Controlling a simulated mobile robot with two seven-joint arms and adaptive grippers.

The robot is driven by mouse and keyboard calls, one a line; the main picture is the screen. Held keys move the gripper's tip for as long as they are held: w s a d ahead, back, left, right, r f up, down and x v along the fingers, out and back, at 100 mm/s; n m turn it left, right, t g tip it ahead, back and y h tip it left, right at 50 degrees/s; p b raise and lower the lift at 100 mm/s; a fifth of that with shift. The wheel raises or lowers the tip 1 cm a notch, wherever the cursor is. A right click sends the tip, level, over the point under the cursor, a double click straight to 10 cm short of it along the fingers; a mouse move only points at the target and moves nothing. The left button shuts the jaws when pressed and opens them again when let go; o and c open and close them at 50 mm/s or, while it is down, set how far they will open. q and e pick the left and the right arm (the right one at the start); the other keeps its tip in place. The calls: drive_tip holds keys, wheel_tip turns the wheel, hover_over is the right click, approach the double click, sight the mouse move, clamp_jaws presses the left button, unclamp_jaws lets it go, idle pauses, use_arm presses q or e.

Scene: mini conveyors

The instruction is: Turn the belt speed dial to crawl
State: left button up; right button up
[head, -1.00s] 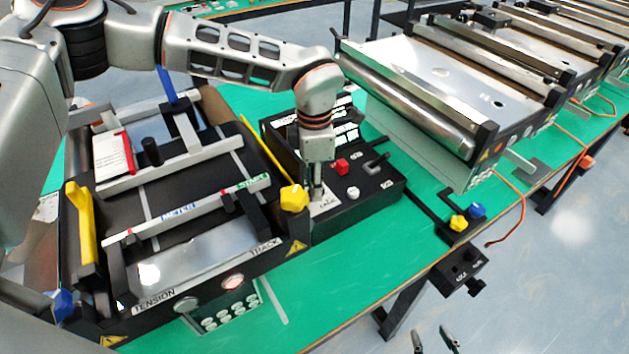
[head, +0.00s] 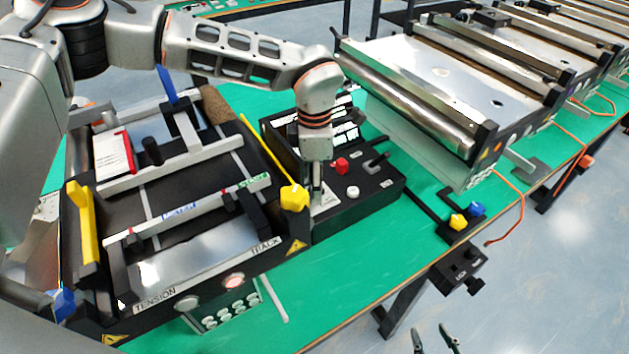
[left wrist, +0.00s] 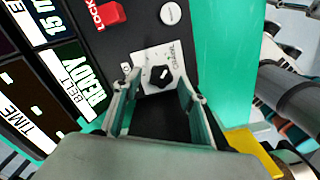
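The belt speed dial (left wrist: 160,76) is a small black knob with a white mark, on a white label plate (left wrist: 151,58) on the black control box (head: 372,202). Lettering runs along the plate's right side, too small to read surely. My left gripper (left wrist: 160,95) is open, with its fingers on either side of the dial; I cannot tell whether they touch it. In the head view my left gripper (head: 318,192) points straight down over the plate and hides the dial. My right gripper (head: 432,338) is open and empty at the bottom edge, beyond the table.
Beside the dial are a red lock switch (head: 341,165) and a white button (head: 352,192). A yellow knob (head: 293,197) on the conveyor frame stands close to the left gripper. A display panel (left wrist: 62,75) lies left of the dial. Green tabletop (head: 365,258) in front is clear.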

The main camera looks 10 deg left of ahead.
use_arm(q)
wheel_tip(320, 180, up, 12)
idle(0.6)
drive_tip(key=shift+s, duration=0.1)
idle(0.4)
